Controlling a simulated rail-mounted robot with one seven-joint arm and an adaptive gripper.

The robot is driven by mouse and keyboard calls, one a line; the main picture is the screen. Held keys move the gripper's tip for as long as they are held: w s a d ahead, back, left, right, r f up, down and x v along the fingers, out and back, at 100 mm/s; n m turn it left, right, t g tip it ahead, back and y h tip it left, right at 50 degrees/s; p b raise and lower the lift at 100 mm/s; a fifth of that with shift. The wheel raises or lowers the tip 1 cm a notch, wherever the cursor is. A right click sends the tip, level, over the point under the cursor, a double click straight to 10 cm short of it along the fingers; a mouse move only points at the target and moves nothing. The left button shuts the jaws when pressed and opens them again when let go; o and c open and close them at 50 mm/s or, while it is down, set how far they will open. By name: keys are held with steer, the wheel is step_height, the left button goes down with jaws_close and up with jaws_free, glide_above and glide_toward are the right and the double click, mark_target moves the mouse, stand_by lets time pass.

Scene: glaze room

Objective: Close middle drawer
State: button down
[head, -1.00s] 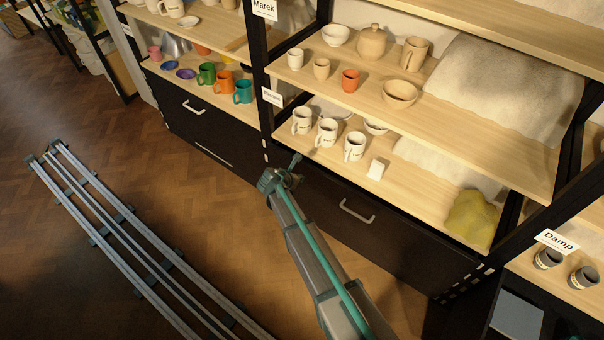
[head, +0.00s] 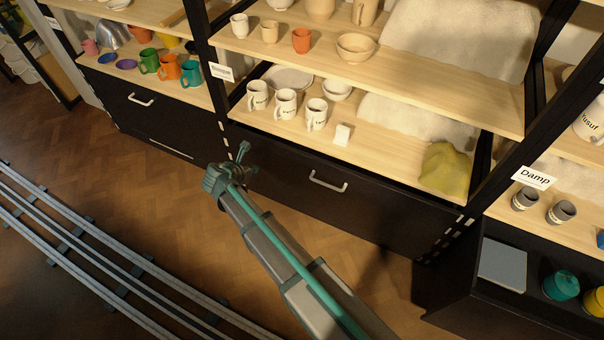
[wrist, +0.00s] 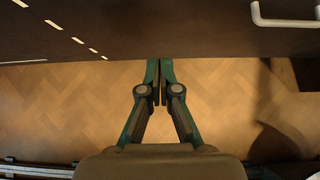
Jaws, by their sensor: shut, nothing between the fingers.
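The middle drawer (head: 375,213) is a wide black front with a pale bar handle (head: 328,181), below the shelf with white mugs. A thin dark strip shows between its top edge and the shelf; I cannot tell how far out it stands. My gripper (head: 242,158) is at the left end of this front, left of the handle, shut and empty. In the wrist view the shut fingers (wrist: 160,82) point at the dark front's (wrist: 175,30) lower edge, with the handle (wrist: 285,20) at upper right. Contact is not clear.
At right, under the Damp label (head: 533,177), an open black drawer (head: 455,310) holds a grey slab (head: 502,265) and jars. A left drawer (head: 150,125) looks shut. Mugs (head: 286,103) stand on the shelf above. Rails (head: 100,255) run along the wooden floor.

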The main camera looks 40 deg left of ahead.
steer(key=d+f+t+b, duration=0.2)
steer(key=d+f+b, duration=0.3)
steer(key=f+b, duration=0.5)
steer(key=t+y+b, duration=0.1)
steer(key=t+b, duration=0.6)
steer(key=b, duration=0.9)
glide_toward(311, 161)
steer(key=w+b, duration=0.1)
steer(key=w, duration=0.1)
steer(key=w+b, duration=0.2)
steer(key=w+a+b, duration=0.1)
steer(key=w+b, duration=0.1)
steer(key=shift+w+r, duration=0.1)
steer(key=shift+w, duration=0.45)
